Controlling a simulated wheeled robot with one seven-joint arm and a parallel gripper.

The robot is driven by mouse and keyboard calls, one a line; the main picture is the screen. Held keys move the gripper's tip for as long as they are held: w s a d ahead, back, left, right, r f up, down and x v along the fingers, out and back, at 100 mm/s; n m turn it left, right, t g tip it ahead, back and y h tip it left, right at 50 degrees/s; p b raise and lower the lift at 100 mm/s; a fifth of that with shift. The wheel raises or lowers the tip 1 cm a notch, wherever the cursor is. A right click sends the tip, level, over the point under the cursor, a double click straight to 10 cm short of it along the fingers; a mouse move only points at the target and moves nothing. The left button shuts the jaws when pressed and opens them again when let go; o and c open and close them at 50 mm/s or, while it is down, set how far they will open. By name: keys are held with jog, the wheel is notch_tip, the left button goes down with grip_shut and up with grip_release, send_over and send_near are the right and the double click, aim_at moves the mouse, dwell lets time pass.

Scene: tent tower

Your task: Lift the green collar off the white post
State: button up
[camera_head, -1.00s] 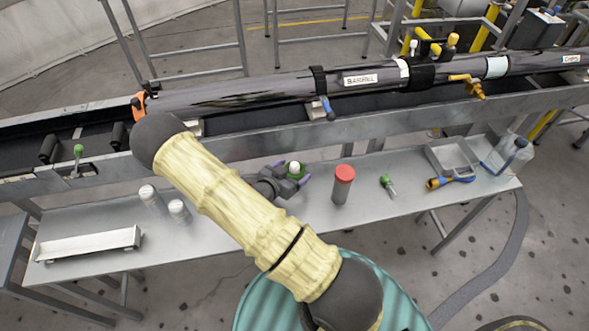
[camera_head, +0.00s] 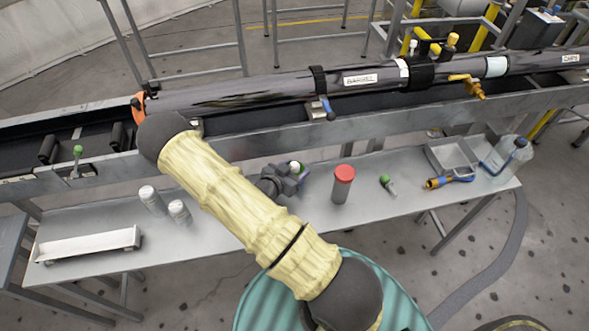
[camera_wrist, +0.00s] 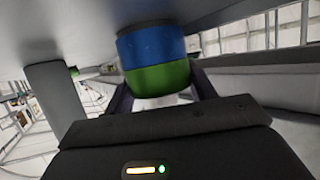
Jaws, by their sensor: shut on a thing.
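The green collar (camera_wrist: 160,80) is a band around the white post, beside a blue band (camera_wrist: 152,47) that lies nearer the table. The wrist view is upside down, so the green collar is above the blue one. The white post (camera_head: 294,166) shows its top in the head view, and a little of it shows past the green collar in the wrist view (camera_wrist: 166,100). My gripper (camera_wrist: 163,88) is shut on the green collar, one dark finger on each side. In the head view, my gripper (camera_head: 294,172) hides most of the collar.
A red-capped grey cylinder (camera_head: 342,185) stands just right of my gripper. Farther right are a green-topped tool (camera_head: 387,184) and a metal tray (camera_head: 452,157). The long barrel (camera_head: 250,92) lies behind the table.

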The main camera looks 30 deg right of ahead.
aim_at(295, 164)
jog(key=shift+r+p, duration=1.6)
jog(key=shift+r, duration=0.7)
jog(key=shift+w+d+r+p, duration=0.1)
jog(key=shift+w+r+p, duration=0.1)
jog(key=shift+r+p, duration=0.3)
jog(key=shift+w+d+r+p, duration=0.15)
jog(key=shift+r+p, duration=0.1)
jog(key=shift+r, duration=0.35)
jog(key=shift+s+a+r, duration=0.3)
jog(key=shift+s+r, duration=0.1)
jog(key=shift+r, duration=0.15)
jog(key=shift+f, duration=0.15)
jog(key=shift+f, duration=0.1)
jog(key=shift+f, duration=0.1)
